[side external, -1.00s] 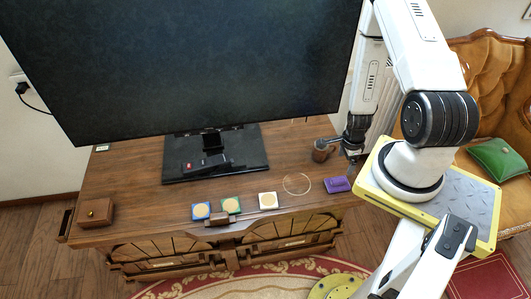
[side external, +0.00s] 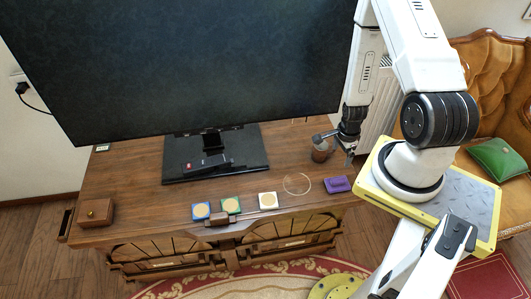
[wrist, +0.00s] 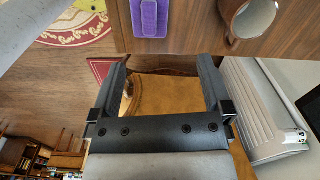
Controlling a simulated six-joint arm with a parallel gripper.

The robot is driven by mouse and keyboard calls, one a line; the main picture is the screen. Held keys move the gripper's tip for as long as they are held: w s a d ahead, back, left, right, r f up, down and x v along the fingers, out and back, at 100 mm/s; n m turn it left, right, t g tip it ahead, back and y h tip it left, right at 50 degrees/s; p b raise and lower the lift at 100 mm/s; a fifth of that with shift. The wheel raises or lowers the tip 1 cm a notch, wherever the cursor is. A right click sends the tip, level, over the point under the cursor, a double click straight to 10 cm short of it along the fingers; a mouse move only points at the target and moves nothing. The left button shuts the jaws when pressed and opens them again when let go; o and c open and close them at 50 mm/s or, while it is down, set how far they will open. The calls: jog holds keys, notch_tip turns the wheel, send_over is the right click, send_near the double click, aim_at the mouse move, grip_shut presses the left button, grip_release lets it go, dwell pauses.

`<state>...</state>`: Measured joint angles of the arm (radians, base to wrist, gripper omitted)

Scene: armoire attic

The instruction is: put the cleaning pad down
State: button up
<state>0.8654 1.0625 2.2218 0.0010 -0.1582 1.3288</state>
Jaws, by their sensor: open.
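The purple cleaning pad (side external: 337,184) lies on the wooden desk top near its right front corner. In the wrist view the pad (wrist: 150,18) shows at the top edge, beyond my fingertips and partly cut off by the frame. My gripper (side external: 348,157) is open and empty, raised above the right end of the desk, behind and a little right of the pad. In the wrist view the two dark fingers of my gripper (wrist: 163,63) are spread wide with nothing between them. The pad and the fingers are apart.
A brown mug (side external: 321,151) stands close left of my gripper. A thin ring outline (side external: 297,184) lies left of the pad, then white, green and blue coasters (side external: 201,211). A large monitor (side external: 200,60) fills the back. The desk's right edge is close.

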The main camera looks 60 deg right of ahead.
jog(key=w+a+r+n+t, duration=0.1)
jog(key=w+a+r+n, duration=0.35)
jog(key=r+n, duration=0.2)
jog(key=w+a+r+n, duration=0.3)
jog(key=w+r+n, duration=0.2)
jog(key=w+r, duration=0.15)
jog(key=a+r+n+t, duration=0.1)
jog(key=a+r+n, duration=1.2)
jog(key=shift+s+a+r+n, duration=0.15)
jog(key=shift+s+r+n, duration=0.15)
jog(key=shift+n, duration=0.05)
jog(key=shift+w+f, duration=0.1)
